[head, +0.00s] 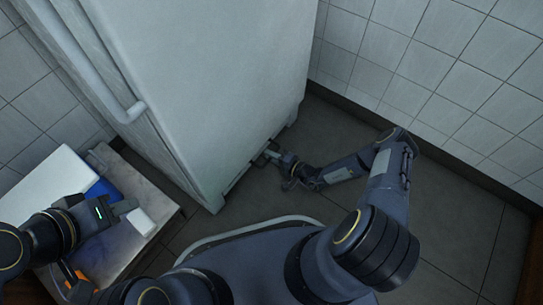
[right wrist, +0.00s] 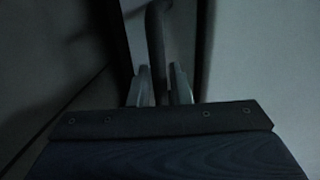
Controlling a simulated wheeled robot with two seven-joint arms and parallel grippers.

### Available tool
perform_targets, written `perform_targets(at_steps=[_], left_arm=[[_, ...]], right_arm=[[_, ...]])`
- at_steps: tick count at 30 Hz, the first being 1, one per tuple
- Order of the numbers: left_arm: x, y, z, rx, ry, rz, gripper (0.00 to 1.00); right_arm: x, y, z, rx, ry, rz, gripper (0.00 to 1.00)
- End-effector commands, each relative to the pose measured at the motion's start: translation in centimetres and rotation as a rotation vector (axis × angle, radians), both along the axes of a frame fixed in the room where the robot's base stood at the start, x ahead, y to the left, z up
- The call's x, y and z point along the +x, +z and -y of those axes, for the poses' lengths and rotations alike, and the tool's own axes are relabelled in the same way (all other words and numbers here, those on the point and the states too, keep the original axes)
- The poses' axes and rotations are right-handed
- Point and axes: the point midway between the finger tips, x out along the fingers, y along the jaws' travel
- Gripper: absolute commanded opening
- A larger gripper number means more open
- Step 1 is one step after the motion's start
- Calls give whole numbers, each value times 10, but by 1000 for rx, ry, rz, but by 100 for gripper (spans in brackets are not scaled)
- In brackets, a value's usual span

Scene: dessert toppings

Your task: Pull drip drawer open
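A tall white fridge (head: 215,75) fills the upper middle of the head view. The drip drawer (head: 238,178) is at its dark base near the floor, mostly in shadow. My right gripper (head: 268,155) is low at this base. In the right wrist view, a dark bar, seemingly the drawer's handle (right wrist: 157,40), runs between the two fingers of my right gripper (right wrist: 160,88). The fingers appear to press on it from both sides. How far the drawer is out is unclear. My left gripper (head: 126,206) is over the counter at the left, its finger gap unclear.
The counter (head: 120,258) at the left holds a white slab (head: 45,185), a blue item (head: 103,190) and a small white block (head: 140,222). A long handle (head: 85,60) runs along the fridge's left side. Dark floor (head: 450,215) is clear at right, below a tiled wall (head: 430,60).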

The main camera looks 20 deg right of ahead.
Motion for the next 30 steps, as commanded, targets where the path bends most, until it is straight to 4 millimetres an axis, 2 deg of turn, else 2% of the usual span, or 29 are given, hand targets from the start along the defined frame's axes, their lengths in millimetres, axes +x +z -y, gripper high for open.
perform_targets(at_steps=[1, 4, 13, 17, 23, 30], left_arm=[[0, 0, 0, 0, 0, 0, 36], [0, 0, 0, 0, 0, 0, 36], [0, 0, 0, 0, 0, 0, 36], [0, 4, 0, 0, 0, 0, 36], [0, 19, 0, 0, 0, 0, 36], [0, 34, 0, 0, 0, 0, 36]], right_arm=[[0, 0, 0, 0, 0, 0, 11], [0, 0, 0, 0, 0, 0, 0], [-1, 0, 1, 0, 0, 0, 0], [-7, 1, 6, -1, -1, -1, 0], [-37, 3, 30, -2, -4, -4, 0], [-90, 2, 72, -2, -6, -4, 0]])
